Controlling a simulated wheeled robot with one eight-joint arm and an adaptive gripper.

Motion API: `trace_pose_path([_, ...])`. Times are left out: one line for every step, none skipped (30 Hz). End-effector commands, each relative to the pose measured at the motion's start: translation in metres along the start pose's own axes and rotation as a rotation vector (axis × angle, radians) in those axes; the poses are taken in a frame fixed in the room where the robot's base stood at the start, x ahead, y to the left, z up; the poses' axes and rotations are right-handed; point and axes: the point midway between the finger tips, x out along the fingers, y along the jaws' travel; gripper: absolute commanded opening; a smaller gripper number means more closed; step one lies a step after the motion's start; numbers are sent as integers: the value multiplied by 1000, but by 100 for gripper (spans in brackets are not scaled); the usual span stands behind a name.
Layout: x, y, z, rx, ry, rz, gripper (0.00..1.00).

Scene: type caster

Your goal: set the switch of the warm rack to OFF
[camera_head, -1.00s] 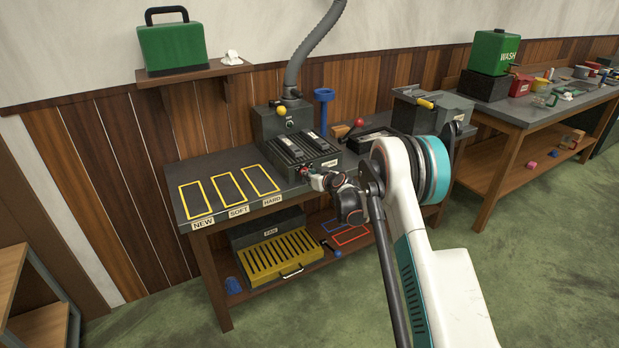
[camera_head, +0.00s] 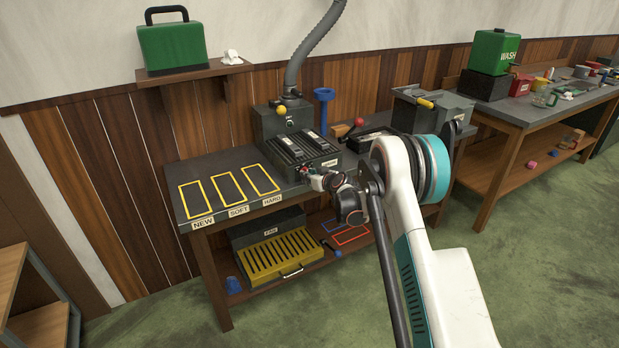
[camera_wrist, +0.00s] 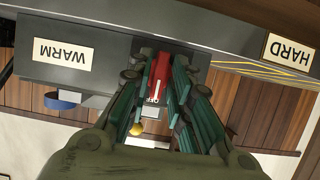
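The warm rack (camera_head: 303,148) is a dark slotted unit on the left workbench, with a small label on its front right. In the wrist view its grey front (camera_wrist: 105,72) shows upside down with a WARM label. A red switch (camera_wrist: 160,70) stands out from this front, with small OFF lettering below it in the picture. My gripper (camera_wrist: 160,85) has its green-padded fingers on either side of the switch, with narrow gaps showing, so it looks open. In the head view my gripper (camera_head: 308,175) is at the rack's front; its fingers are too small to read.
Yellow outlined areas marked NEW, SOFT and HARD (camera_head: 228,188) lie empty on the bench to the left. A grey box with a yellow knob (camera_head: 283,122) and a blue funnel-like stand (camera_head: 324,97) are behind the rack. A yellow grate (camera_head: 279,250) sits on the lower shelf.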

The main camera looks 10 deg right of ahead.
Motion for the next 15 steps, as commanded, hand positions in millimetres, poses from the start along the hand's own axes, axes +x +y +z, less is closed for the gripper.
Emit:
trace_pose_path([-3, 0, 0, 0, 0, 0, 19])
trace_pose_path([-5, 0, 0, 0, 0, 1, 19])
trace_pose_path([-9, 1, 0, 0, 0, 1, 19])
trace_pose_path([-13, 1, 0, 0, 0, 1, 19])
trace_pose_path([-17, 1, 0, 0, 0, 1, 19])
trace_pose_path([-24, 0, 0, 0, 0, 1, 19])
trace_pose_path([-30, 0, 0, 0, -1, 1, 19])
trace_pose_path([-36, 0, 0, 1, -1, 1, 19])
trace_pose_path([-44, 0, 0, 1, -1, 1, 19])
trace_pose_path([-51, 1, 0, 1, -1, 1, 19])
trace_pose_path([-58, 1, 0, 1, 0, 1, 19])
trace_pose_path([-66, 1, 0, 1, 0, 2, 19])
trace_pose_path([-72, 1, 0, 1, 0, 2, 19])
trace_pose_path([-78, 1, 0, 1, 0, 2, 19])
trace_pose_path([-85, 1, 0, 1, 0, 2, 19])
